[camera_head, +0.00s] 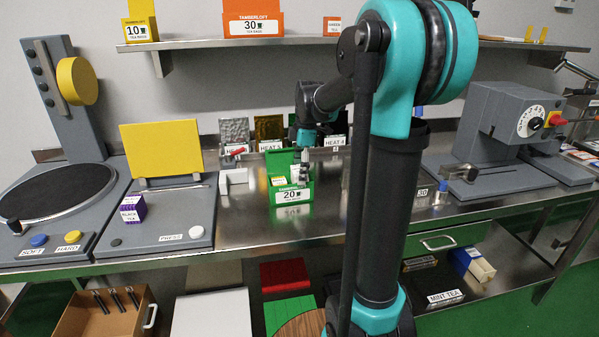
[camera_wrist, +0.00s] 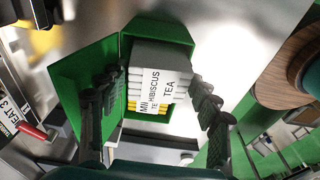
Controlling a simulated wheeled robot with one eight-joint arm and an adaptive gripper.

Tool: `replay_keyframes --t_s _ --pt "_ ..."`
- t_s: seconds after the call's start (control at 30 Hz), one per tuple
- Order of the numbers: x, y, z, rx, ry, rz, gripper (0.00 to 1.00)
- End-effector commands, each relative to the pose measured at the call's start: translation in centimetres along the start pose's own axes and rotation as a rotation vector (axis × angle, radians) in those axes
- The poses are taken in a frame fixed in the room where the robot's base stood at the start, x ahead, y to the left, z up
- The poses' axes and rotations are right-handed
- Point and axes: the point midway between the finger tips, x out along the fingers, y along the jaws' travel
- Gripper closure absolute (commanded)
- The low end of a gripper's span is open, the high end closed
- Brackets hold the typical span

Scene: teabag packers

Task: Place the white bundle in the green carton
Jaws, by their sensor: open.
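The green carton (camera_head: 292,195), labelled 20, stands on the steel counter with its lid open. In the wrist view the carton (camera_wrist: 85,75) has its open lid to the left. The white bundle (camera_wrist: 160,54), with a hibiscus tea label, is inside the carton's walls; whether it rests on the bottom is hard to tell. A yellow-marked bundle with a partly covered mint label (camera_wrist: 134,104) is beside it, partly hidden. My gripper (camera_wrist: 153,82) is over the carton, its fingers apart on either side of the white bundle. In the head view my gripper (camera_head: 304,163) is small, at the carton's opening.
A purple black tea box (camera_head: 132,209) sits on the grey press (camera_head: 165,215) at left. A white bracket (camera_head: 234,178) stands just left of the carton. Heat-labelled panels (camera_head: 270,130) line the back. A grey dial machine (camera_head: 515,115) is at right. Counter in front of the carton is clear.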

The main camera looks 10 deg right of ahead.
Motion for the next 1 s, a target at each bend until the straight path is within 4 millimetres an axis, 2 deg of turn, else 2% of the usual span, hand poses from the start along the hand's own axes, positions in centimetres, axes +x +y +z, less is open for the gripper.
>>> replay_keyframes --t_s 0.13,0.23,0.5,0.7,0.83,1.0 --pt "-0.9 0.0 -0.1 0.000 0.000 0.000 0.37" --pt "-2.3 0.0 -0.1 0.000 0.000 0.000 0.37" --pt "-8.1 0.0 -0.1 0.001 0.000 0.000 0.37" --pt "-11.4 0.0 -0.1 0.001 0.000 0.000 0.37" --pt "-12.7 0.0 -0.1 0.000 0.000 0.000 0.37" --pt "-13.2 0.0 -0.1 0.000 0.000 0.000 0.37"
